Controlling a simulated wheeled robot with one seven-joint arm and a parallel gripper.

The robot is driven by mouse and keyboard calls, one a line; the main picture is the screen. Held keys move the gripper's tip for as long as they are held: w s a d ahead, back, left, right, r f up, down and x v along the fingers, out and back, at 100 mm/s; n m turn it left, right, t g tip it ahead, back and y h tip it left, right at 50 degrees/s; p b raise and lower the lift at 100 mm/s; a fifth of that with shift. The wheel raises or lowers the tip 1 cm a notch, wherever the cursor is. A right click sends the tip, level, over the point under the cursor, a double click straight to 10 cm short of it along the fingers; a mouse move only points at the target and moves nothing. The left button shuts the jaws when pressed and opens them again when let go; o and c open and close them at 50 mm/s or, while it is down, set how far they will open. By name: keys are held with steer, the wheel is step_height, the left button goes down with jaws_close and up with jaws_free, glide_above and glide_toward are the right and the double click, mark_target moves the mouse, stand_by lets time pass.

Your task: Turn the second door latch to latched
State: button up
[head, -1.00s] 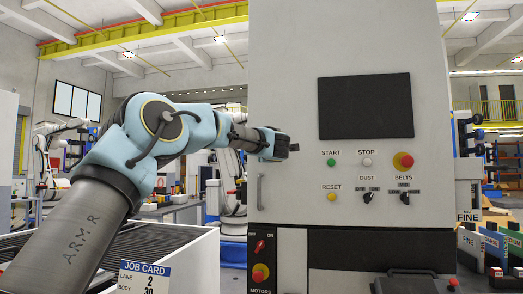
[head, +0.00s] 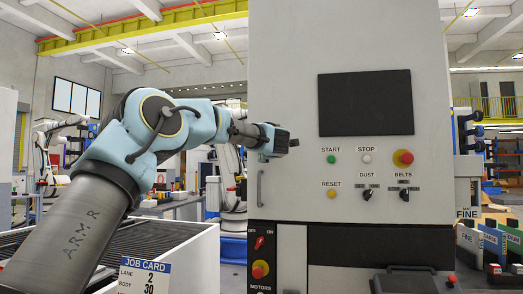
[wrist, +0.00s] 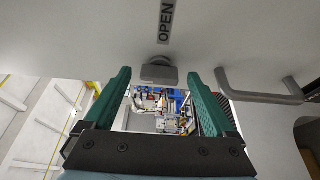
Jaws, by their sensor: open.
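A grey block-like latch (wrist: 158,74) sticks out from the pale cabinet face in the wrist view, just below a label reading OPEN (wrist: 166,21). My gripper (wrist: 157,84) is open, with one green finger on each side of the latch and a gap visible on both sides. I cannot tell how deep the fingers reach around it. In the head view my gripper (head: 291,142) is at the left side of the cabinet front (head: 283,80), seen small from the side; the latch cannot be made out there. No view shows which latch is second.
A bar handle (wrist: 260,85) is on the cabinet right of my gripper in the wrist view; a vertical handle (head: 260,188) shows below it in the head view. Buttons and knobs (head: 368,177) and a dark screen (head: 366,104) are to the right. A job card (head: 144,277) is at lower left.

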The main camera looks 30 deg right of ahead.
steer(key=shift+s, duration=0.1)
steer(key=b+v, duration=0.4)
steer(key=v, duration=0.6)
steer(key=shift+s, duration=0.35)
